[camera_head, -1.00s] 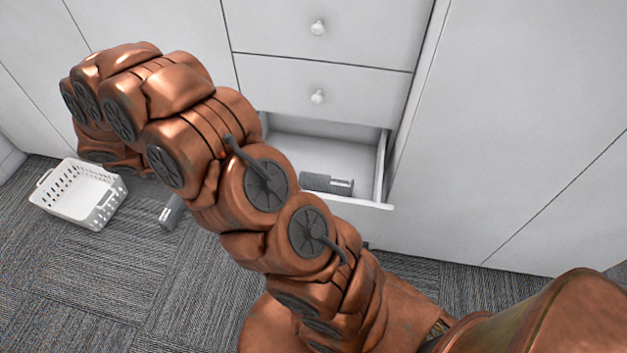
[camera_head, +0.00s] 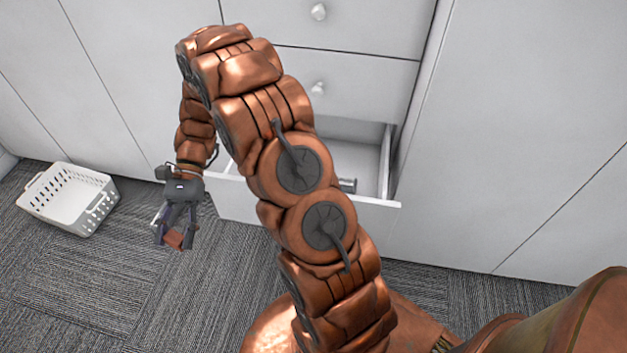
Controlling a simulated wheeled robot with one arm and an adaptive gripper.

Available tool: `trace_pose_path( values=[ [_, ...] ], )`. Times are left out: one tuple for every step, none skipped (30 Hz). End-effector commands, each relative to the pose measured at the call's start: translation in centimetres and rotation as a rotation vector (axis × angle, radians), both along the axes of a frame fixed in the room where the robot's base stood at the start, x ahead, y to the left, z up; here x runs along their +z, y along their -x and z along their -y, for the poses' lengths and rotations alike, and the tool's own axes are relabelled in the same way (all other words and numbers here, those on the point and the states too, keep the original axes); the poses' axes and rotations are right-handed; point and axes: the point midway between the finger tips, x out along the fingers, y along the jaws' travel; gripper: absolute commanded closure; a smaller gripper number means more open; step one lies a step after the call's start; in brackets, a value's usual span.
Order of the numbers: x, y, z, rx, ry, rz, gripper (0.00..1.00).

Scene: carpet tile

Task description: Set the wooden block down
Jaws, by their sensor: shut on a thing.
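My gripper (camera_head: 174,237) hangs down in front of the cabinet, left of the open drawer. It is shut on the wooden block (camera_head: 175,239), a small reddish-brown piece between its fingertips. The gripper appears to be above the carpet, but I cannot tell how high the block is.
A white basket (camera_head: 62,212) stands on the grey carpet (camera_head: 110,290) left of my gripper. A drawer (camera_head: 372,205) is open at the cabinet; a grey object (camera_head: 348,185) in it is mostly hidden by my arm. The carpet in front is clear.

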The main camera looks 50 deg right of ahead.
Motion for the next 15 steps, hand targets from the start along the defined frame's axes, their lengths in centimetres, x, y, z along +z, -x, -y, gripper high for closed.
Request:
trace_pose_path(
  values=[
    [-0.1, -1.1, -0.6, -0.105, -0.001, 0.002, 0.67],
    [0.0, -1.9, -1.0, -0.17, 0.0, 0.002, 0.67],
    [0.2, -2.9, -1.4, -0.254, -0.001, 0.0, 0.67],
    [0.5, -3.8, -1.7, -0.316, -0.001, 0.002, 0.67],
    [0.6, -4.7, -1.9, -0.377, 0.001, 0.005, 0.67],
    [0.8, -5.7, -2.2, -0.456, -0.001, 0.0, 0.67],
    [1.0, -6.5, -2.3, -0.513, 0.0, 0.0, 0.67],
    [1.2, -7.4, -2.3, -0.57, 0.001, 0.005, 0.67],
    [1.5, -8.5, -2.3, -0.645, -0.001, 0.004, 0.67],
    [1.6, -9.3, -2.2, -0.7, 0.001, 0.003, 0.67],
    [1.8, -10.1, -2.2, -0.755, 0.001, 0.002, 0.67],
    [2.2, -11.2, -2.0, -0.827, 0.0, 0.005, 0.67],
    [2.4, -12.0, -1.7, -0.88, 0.001, 0.008, 0.67],
    [2.6, -12.7, -1.6, -0.931, -0.001, 0.005, 0.67],
    [2.8, -13.7, -1.2, -0.998, 0.0, 0.003, 0.67]
  ],
)
